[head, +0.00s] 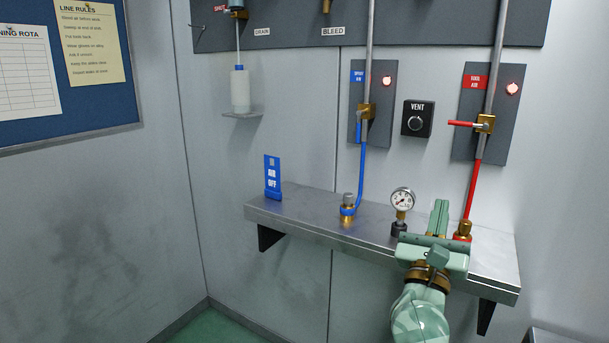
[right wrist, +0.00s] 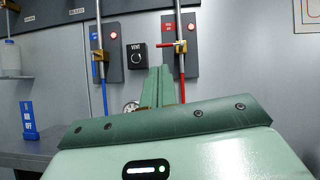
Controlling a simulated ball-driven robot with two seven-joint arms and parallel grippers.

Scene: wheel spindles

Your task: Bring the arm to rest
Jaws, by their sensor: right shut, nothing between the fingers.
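My right gripper (head: 439,206) is over the right part of the metal shelf (head: 290,213), its green fingers pointing at the wall. It is shut and holds nothing. The closed fingers (right wrist: 158,84) also show upright in the right wrist view. In the head view the gripper is just right of the pressure gauge (head: 402,199) and left of the red hose's brass fitting (head: 464,229). I cannot tell whether it touches the shelf. My left gripper is not in view.
A blue-handled valve (head: 366,111) and a red-handled valve (head: 485,123) are on wall panels with lit red lamps. The red handle lies level. A vent knob (head: 416,119) sits between them. A blue sign (head: 272,178) and a brass fitting (head: 348,204) stand on the shelf.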

